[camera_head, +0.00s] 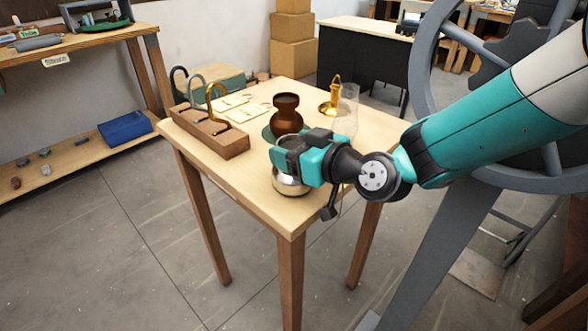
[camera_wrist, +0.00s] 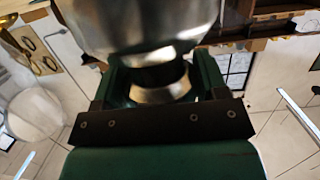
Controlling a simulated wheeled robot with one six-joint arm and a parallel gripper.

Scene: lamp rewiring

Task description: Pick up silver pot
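The silver pot (camera_head: 290,186) stands near the front corner of the light wooden table (camera_head: 245,190). Its round lower body shows below my gripper (camera_head: 283,160), and a bit of its rim shows above. My gripper hides its middle. In the wrist view the pot's shiny body (camera_wrist: 140,22) fills the top, with a narrow dark neck and a flared silver part between the two green fingers of my gripper (camera_wrist: 163,78). The fingers are spread on either side of the neck, with what looks like a small gap. Firm contact is not visible.
A brown pot (camera_head: 287,115) stands on a green mat just behind my gripper. A wooden block with hooks (camera_head: 208,132) is at the left, a brass piece (camera_head: 333,97) and a clear glass vessel (camera_head: 345,112) behind right. Cards (camera_head: 243,108) lie between.

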